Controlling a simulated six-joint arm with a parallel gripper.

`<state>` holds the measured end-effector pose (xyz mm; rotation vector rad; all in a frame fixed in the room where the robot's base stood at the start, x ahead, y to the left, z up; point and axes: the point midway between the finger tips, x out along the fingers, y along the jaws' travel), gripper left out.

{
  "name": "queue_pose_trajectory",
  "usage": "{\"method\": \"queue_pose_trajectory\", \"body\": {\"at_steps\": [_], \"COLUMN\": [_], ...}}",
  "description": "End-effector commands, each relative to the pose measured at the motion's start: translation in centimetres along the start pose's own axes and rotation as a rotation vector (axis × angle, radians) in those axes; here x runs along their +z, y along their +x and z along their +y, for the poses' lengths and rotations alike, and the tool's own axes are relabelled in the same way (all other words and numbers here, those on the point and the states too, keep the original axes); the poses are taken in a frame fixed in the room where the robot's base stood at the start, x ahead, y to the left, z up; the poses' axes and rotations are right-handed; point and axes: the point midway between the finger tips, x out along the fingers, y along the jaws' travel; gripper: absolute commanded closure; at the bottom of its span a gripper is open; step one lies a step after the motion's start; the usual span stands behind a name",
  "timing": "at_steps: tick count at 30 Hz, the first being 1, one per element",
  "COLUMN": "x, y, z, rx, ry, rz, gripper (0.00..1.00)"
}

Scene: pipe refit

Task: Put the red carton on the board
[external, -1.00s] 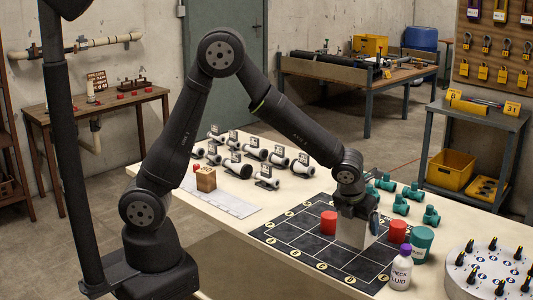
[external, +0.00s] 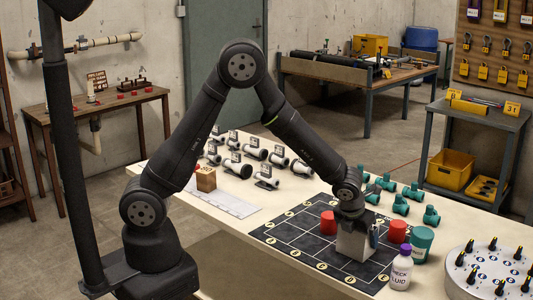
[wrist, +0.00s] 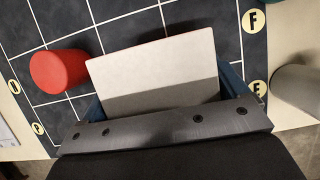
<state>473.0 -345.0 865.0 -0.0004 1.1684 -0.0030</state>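My gripper (wrist: 165,105) has its blue fingers on either side of a box-shaped carton. The carton (wrist: 160,65) shows a pale grey-white face in the wrist view, with a thin reddish line along its far edge. In the external view the carton (external: 354,243) also looks pale grey, under my gripper (external: 352,218). It is over the front right part of the black gridded board (external: 290,242), at or close to its surface. I cannot tell whether its bottom touches the board.
A red cylinder (external: 328,222) stands on the board left of the carton, and another red cylinder (external: 397,231) is at its right. A white bottle with a purple cap (external: 401,272) and a teal cup (external: 421,243) stand close by on the right. Left board squares are clear.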

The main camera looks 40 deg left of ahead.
Motion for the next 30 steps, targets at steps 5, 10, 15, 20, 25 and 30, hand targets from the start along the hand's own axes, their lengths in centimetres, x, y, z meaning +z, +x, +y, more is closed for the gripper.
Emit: {"method": "queue_pose_trajectory", "body": {"at_steps": [5,10,15,20,25,30], "x": [0.0,0.2,0.2,0.2,0.2,0.2], "y": [0.0,-0.4,-2.5,-5.5,-8.8,-11.1], "z": [0.0,0.0,-0.1,-0.1,-0.1,0.0], "rx": [0.000,0.000,-0.002,-0.003,-0.002,-0.002], "ry": [0.000,-0.001,0.001,0.000,0.000,-0.001], "rz": [0.000,0.000,-0.003,-0.003,-0.003,-0.001], "gripper": [0.00,0.00,0.00,0.00,0.00,0.00]}}
